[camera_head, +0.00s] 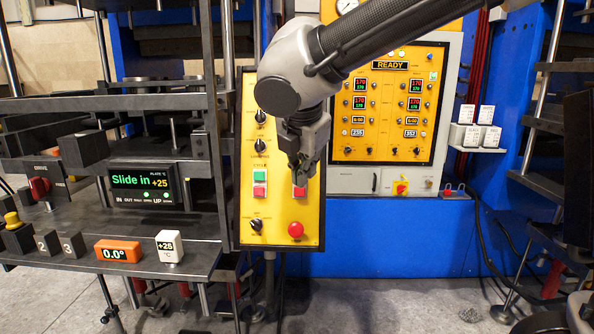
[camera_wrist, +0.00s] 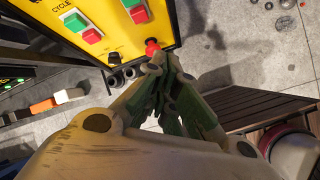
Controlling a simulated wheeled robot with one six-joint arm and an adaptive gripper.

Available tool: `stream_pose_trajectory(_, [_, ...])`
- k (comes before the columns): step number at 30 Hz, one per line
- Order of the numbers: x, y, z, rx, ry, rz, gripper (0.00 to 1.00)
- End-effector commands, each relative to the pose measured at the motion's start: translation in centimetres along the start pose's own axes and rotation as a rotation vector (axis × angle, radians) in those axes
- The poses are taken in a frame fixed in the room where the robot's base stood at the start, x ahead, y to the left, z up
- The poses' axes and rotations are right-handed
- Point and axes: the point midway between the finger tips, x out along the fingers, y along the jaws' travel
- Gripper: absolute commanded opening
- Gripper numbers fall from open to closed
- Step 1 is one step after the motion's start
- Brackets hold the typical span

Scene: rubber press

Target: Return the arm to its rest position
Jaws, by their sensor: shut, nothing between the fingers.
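My gripper (camera_head: 305,172) is shut and empty, pointing down in front of the yellow button panel (camera_head: 282,95) in the head view. My arm reaches in from the upper right of the head view. Whether the fingertips touch the panel is unclear.
A dark press bench (camera_head: 120,255) at left carries a display reading "Slide in +25", an orange 0.0° block (camera_head: 118,251) and a white +25 block (camera_head: 169,246). A control cabinet (camera_head: 393,185) reading READY stands behind. Open floor (camera_head: 390,305) lies below.

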Motion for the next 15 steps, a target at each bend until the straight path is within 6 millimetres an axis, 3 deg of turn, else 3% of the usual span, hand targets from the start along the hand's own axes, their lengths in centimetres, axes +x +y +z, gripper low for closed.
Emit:
stream_pose_trajectory(2, [0.6,-2.8,-0.3,0.239,0.038,-0.043,0.00])
stream_pose_trajectory(5, [1.3,-7.4,1.1,0.615,0.069,-0.117,0.00])
stream_pose_trajectory(9, [1.8,-16.0,4.0,1.240,0.084,-0.235,0.00])
stream_pose_trajectory(15, [1.2,-27.6,6.3,1.985,0.075,-0.324,0.00])
